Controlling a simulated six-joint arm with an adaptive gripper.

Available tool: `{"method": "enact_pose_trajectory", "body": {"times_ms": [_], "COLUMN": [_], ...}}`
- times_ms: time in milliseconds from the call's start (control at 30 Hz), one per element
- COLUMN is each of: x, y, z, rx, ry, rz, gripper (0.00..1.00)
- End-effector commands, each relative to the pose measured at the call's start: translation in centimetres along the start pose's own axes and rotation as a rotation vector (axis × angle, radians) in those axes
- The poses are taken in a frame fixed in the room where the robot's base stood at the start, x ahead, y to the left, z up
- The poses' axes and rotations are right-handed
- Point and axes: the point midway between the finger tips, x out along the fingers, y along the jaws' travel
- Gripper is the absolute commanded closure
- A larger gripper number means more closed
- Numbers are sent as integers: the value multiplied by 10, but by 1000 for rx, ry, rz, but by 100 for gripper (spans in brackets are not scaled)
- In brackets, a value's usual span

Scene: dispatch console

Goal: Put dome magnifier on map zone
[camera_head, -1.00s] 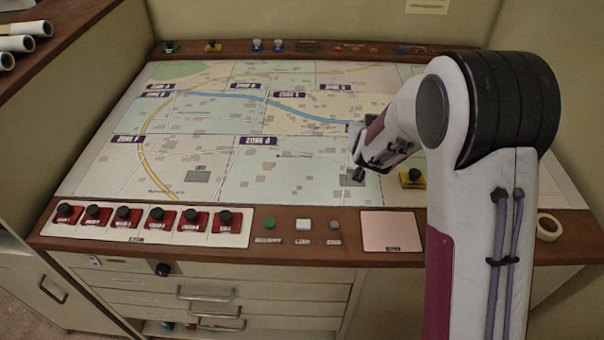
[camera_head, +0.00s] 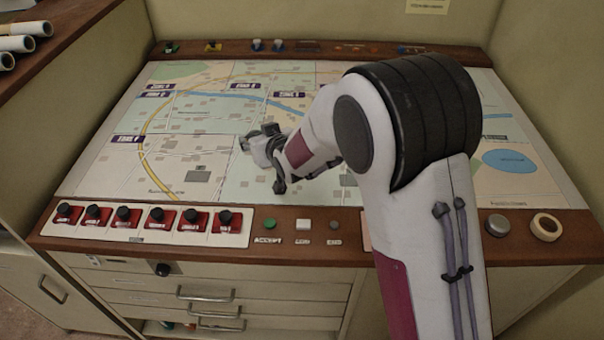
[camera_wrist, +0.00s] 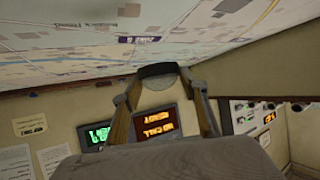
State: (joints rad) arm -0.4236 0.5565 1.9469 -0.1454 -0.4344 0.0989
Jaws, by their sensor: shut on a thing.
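My gripper (camera_head: 252,147) is above the front middle of the map (camera_head: 215,112), hiding a zone label beneath it. In the wrist view its two fingers (camera_wrist: 162,98) are shut on a small piece with a curved black rim, which I take to be the dome magnifier (camera_wrist: 158,70). The black rim faces the map, and the rest is partly hidden between the fingers. In the head view the held piece is too small to make out. A purple zone label (camera_wrist: 139,40) shows beyond it in the wrist view. A gap to the map seems to remain.
Red switches (camera_head: 150,218) and a green button (camera_head: 272,225) line the front wooden edge. A grey round disc (camera_head: 497,225) and a tape roll (camera_head: 546,227) lie at the front right. Small pieces stand along the back ledge. The map's left side is clear.

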Motion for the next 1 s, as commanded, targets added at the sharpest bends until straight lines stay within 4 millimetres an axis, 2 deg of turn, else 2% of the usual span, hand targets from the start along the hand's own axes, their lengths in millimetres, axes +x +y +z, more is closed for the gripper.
{"method": "enact_pose_trajectory", "body": {"times_ms": [100,667,867,1000], "x": [0,0,6,14], "y": [-7,-5,-5,-5], "z": [1,2,13,28], "rx": [-7,0,1,1], "ry": [2,2,-1,-2], "rz": [-11,1,1,1], "gripper": [83,83,83,83]}}
